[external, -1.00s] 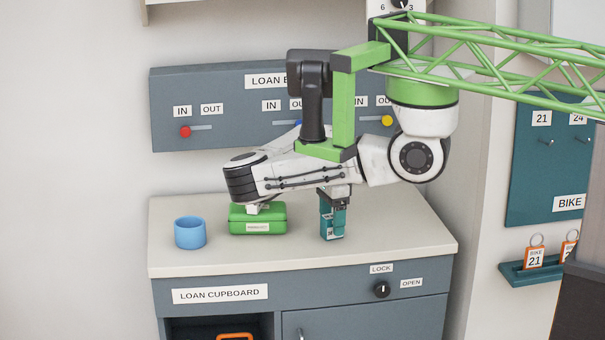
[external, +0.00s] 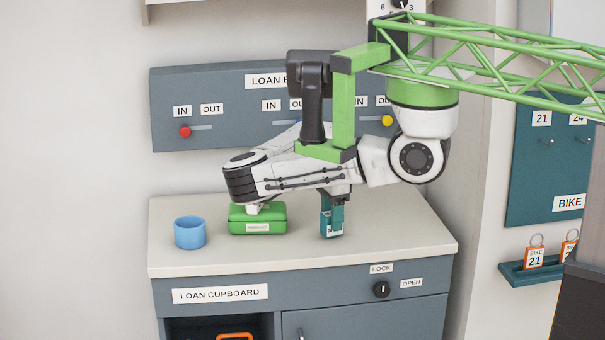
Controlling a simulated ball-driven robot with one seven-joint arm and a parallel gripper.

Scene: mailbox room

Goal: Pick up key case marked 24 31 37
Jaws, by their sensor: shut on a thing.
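My gripper (external: 335,206) points down over the right part of the counter. It is shut on a small teal case (external: 333,228), which stands upright below the wrist. A small pale label shows near the bottom of the case, too small to read. The fingers and the case are close in colour, so the edge between them is hard to see. I cannot tell for sure whether the case touches the counter.
A green box (external: 257,213) with a white label sits on the counter (external: 390,240), left of my gripper. A blue cup (external: 190,233) stands further left. A loan board (external: 225,130) with sliders is on the wall behind. A teal tray (external: 530,271) holds orange tags at right.

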